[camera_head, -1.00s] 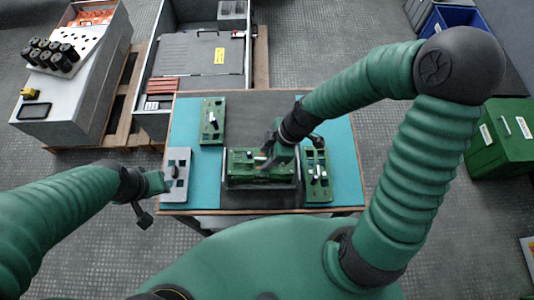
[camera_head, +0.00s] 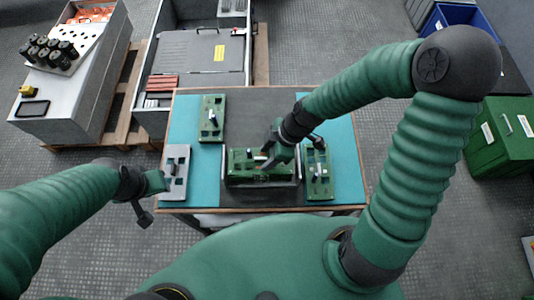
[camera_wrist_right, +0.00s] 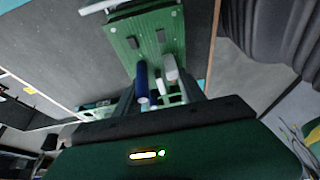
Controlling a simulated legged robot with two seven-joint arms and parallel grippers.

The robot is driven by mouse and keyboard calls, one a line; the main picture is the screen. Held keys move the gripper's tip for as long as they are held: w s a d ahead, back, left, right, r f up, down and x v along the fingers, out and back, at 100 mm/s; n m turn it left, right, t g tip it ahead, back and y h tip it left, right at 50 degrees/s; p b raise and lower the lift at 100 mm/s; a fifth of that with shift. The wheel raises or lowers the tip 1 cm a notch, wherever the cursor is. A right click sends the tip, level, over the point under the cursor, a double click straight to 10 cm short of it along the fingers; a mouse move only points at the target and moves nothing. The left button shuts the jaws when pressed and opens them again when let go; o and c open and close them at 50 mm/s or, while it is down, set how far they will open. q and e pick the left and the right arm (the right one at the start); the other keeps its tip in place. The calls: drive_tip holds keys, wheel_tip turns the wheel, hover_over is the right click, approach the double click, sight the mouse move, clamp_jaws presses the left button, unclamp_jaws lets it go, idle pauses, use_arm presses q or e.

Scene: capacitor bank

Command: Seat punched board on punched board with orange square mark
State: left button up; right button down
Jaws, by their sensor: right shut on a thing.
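A green punched board (camera_head: 243,158) with components lies level over a dark holder (camera_head: 262,194) at the table's middle front. My right gripper (camera_head: 268,160) reaches down onto it and is shut on it. In the right wrist view, a green board (camera_wrist_right: 150,40) with a blue cylinder (camera_wrist_right: 142,80) and a white cylinder (camera_wrist_right: 170,68) shows beyond and between the fingers (camera_wrist_right: 160,100). I cannot tell whether it touches a board beneath, and no orange square mark is discernible. My left gripper (camera_head: 155,184) hangs beside the table's left edge; its jaws are unclear.
Another green board (camera_head: 212,118) lies at the back left, a grey board (camera_head: 176,165) at the front left, and a green board (camera_head: 318,178) close right of the holder. The teal mat (camera_head: 343,150) has free room at the right. A grey case (camera_head: 195,75) stands behind the table.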

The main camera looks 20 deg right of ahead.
drive_tip(key=shift+f, duration=0.2)
idle(0.6)
drive_tip(key=c, duration=0.6)
unclamp_jaws()
drive_tip(key=s+d+r+m+h+p, duration=0.2)
drive_tip(key=d+r+m+p, duration=0.1)
drive_tip(key=r+m, duration=0.4)
drive_tip(key=s+d+r+m+t+h+p, duration=0.1)
drive_tip(key=d+r+m+h+p, duration=0.1)
drive_tip(key=d+r+m, duration=0.3)
drive_tip(key=r+m+p, duration=0.1)
drive_tip(key=m, duration=0.1)
drive_tip(key=shift+s+d+r+m, duration=0.35)
drive_tip(key=shift+m, duration=0.05)
